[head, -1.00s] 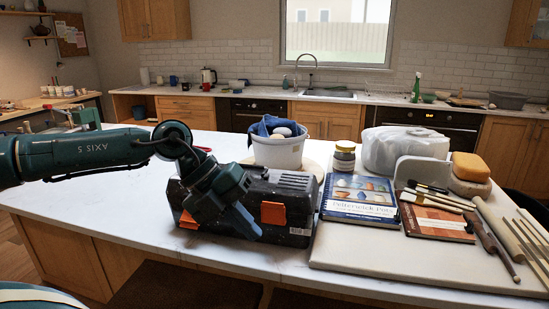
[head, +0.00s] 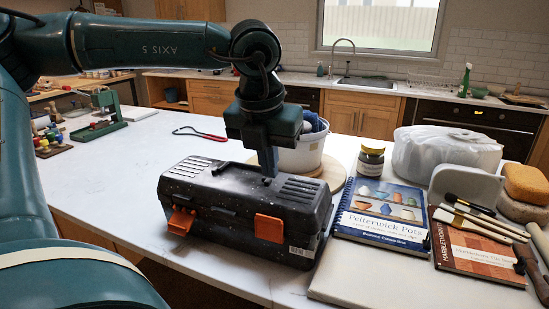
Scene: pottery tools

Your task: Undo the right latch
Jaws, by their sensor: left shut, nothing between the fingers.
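A black, speckled toolbox (head: 225,200) stands shut on the white counter, with two orange latches on its front. The right latch (head: 269,228) lies flat against the front face. The left latch (head: 181,221) looks tilted outward from the face. My left gripper (head: 269,172) points down over the lid, behind and above the right latch. Its fingers are together and empty, and I cannot tell whether their tips touch the lid. My right gripper is not in view.
A white tub (head: 300,155) with a blue cloth stands behind the toolbox. A blue book (head: 382,214) and a small jar (head: 371,162) are close on the right. Red-handled callipers (head: 205,135) lie behind. The counter left of the toolbox is clear.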

